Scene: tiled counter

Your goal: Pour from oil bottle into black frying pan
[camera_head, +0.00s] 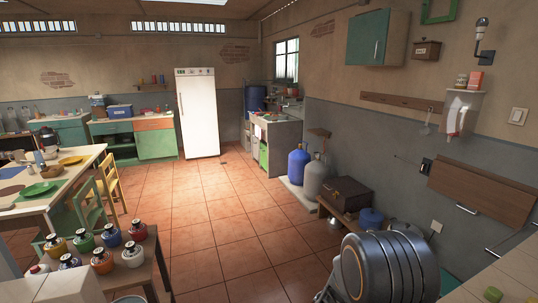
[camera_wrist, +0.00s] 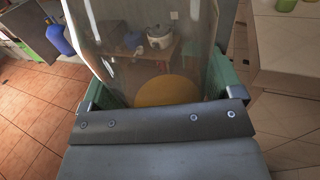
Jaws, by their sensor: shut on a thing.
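The oil bottle (camera_wrist: 128,75) is a large clear shape close to the camera in the wrist view, with a yellow round patch low in it. Whether that patch is oil or the bottle's end, I cannot tell. My gripper (camera_wrist: 165,92) is shut on the bottle, with its green-padded fingers on either side. The bottle's far part runs out of the top of the picture. In the head view my arm fills the lower right, and neither gripper nor bottle can be made out there. I cannot make out the black frying pan in either view.
A tiled counter (camera_head: 512,278) is at the lower right, and a pale counter edge (camera_wrist: 262,60) shows right in the wrist view. A low bench with a dark box (camera_head: 345,196) is by the right wall. A table with several jars (camera_head: 130,255) is lower left. Floor between is clear.

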